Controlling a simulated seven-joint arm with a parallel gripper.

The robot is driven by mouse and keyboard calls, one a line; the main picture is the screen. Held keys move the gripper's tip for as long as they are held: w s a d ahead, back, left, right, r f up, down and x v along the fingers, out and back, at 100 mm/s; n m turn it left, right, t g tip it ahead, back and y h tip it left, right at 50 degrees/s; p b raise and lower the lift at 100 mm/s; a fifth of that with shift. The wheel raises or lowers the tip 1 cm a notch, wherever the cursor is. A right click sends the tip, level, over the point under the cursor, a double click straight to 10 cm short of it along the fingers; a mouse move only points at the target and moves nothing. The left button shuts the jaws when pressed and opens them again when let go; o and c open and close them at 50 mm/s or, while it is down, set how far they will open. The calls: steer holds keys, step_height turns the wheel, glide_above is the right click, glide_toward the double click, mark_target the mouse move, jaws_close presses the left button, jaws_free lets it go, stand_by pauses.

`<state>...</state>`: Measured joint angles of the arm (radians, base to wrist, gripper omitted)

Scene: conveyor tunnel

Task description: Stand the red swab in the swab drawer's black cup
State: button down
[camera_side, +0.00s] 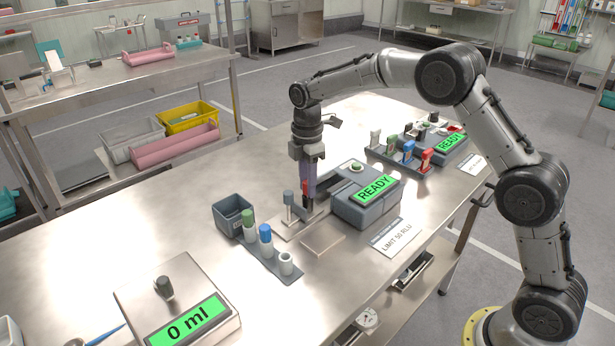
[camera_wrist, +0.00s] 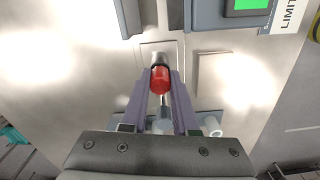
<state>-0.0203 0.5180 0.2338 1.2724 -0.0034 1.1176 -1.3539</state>
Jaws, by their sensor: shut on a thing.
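My gripper (camera_side: 309,186) points straight down over a flat metal drawer plate (camera_side: 291,226) in front of a grey READY device. Its purple fingers are closed on the red swab (camera_side: 305,187), which is upright. In the wrist view the red swab (camera_wrist: 160,80) sits between the fingertips (camera_wrist: 162,86). A dark cylinder, seemingly the black cup (camera_wrist: 160,58), shows right by the red part there. The swab's lower end is hidden, so I cannot tell whether it is inside the cup. A grey-blue capped post (camera_side: 288,199) stands just left of the swab.
A rack (camera_side: 268,259) with green and blue capped tubes and a pale open tube stands in front. A grey bin (camera_side: 232,213) is beside it. The READY device (camera_side: 362,209) is close right of my gripper. A scale (camera_side: 175,300) is at front left.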

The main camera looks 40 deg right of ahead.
steer(key=shift+f, duration=0.4)
steer(key=c, duration=0.6)
jaws_free()
steer(key=shift+r, duration=0.1)
step_height(320, 180, up, 14)
